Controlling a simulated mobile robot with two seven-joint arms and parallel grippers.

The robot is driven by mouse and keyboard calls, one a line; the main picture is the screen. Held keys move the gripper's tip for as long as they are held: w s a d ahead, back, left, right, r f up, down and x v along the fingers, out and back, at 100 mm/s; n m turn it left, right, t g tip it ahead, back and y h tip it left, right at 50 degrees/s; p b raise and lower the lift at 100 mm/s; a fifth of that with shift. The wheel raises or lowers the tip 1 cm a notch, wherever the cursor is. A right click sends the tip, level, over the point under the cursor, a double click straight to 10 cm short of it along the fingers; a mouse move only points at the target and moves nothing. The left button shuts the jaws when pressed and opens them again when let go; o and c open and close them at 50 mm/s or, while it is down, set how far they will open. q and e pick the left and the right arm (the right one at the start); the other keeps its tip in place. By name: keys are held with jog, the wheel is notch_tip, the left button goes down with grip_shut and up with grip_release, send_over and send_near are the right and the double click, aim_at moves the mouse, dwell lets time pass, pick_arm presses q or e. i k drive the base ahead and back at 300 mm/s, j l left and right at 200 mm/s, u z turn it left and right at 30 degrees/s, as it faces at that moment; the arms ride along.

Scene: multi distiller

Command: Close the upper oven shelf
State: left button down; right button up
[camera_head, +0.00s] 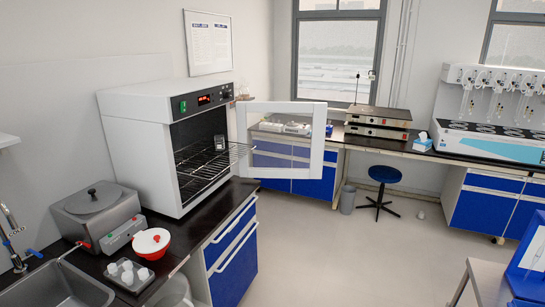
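A white oven (150,140) stands on the dark counter at the left. Its white framed door with a glass pane (243,135) is swung wide open to the right. Inside the dark chamber are wire shelves. The upper oven shelf (232,152) is pulled out and sticks out past the front of the oven. A small dark object with a pale face (219,143) stands on or just behind that shelf; I cannot tell which. The lower rack (198,185) sits further inside. Neither of my grippers is in view.
A grey water bath (97,212), a red and white pot (152,243) and a tray with white pieces (127,275) stand on the counter (190,235) left of and before the oven. A blue stool (385,175) stands further back. The floor (340,255) in the middle is clear.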

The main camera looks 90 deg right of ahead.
aim_at(219, 173)
jog(key=z, duration=2.8)
jog(key=i+l, duration=0.15)
jog(key=i, duration=0.2)
jog(key=i+l, duration=0.2)
jog(key=i, duration=0.15)
